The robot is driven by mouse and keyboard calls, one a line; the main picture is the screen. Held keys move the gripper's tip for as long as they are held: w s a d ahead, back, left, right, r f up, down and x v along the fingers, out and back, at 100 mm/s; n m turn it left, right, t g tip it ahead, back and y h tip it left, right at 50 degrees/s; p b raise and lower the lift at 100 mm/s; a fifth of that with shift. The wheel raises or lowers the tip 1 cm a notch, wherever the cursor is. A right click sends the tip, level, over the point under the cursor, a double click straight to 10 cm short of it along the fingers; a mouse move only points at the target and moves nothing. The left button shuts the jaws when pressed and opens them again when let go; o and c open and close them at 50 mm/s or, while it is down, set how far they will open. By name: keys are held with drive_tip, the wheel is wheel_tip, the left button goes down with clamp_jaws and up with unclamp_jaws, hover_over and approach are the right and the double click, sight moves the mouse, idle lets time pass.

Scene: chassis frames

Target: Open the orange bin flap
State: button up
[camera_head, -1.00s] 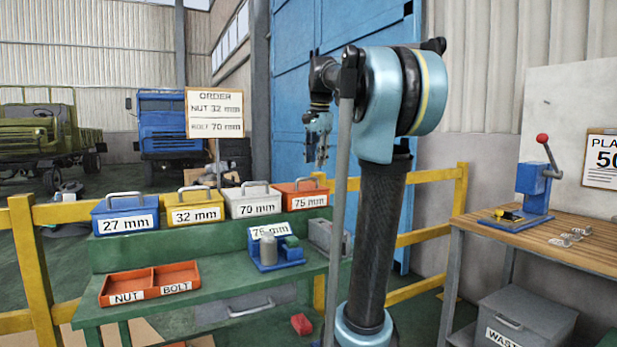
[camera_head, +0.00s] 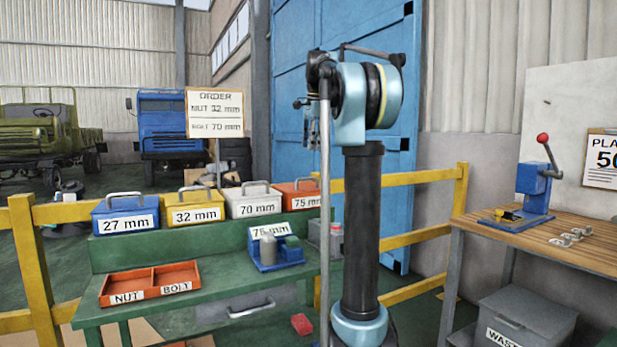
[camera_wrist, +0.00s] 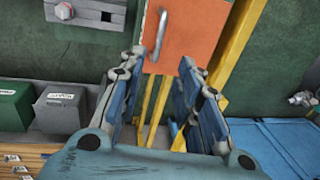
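The orange 75 mm bin (camera_head: 306,202) stands at the right end of the row on the green bench, its flap down in the head view. In the wrist view its orange top (camera_wrist: 185,35) with a grey metal handle (camera_wrist: 160,35) lies just beyond my fingertips. My gripper (camera_wrist: 163,62) is open and empty, the blue fingers spread on either side, with the handle roughly between and ahead of them. No contact shows. In the head view my gripper (camera_head: 312,128) hangs above the bin, partly hidden by the grey pole.
The grey 70 mm bin (camera_head: 254,208) stands left of the orange one, with yellow and blue bins beyond. A yellow rail (camera_head: 420,177) runs behind. A blue and grey fixture (camera_head: 275,262) and an orange tray (camera_head: 148,274) are on the bench. A wooden table (camera_head: 570,240) stands at right.

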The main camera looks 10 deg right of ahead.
drive_tip(key=f, duration=0.4)
drive_tip(key=w+f, duration=0.1)
drive_tip(key=f, duration=0.3)
drive_tip(key=w+f, duration=0.1)
drive_tip(key=f, duration=0.3)
drive_tip(key=shift+w+a+f, duration=0.15)
drive_tip(key=shift+a+f, duration=0.05)
drive_tip(key=shift+a, duration=0.2)
drive_tip(key=shift+d, duration=0.1)
clamp_jaws()
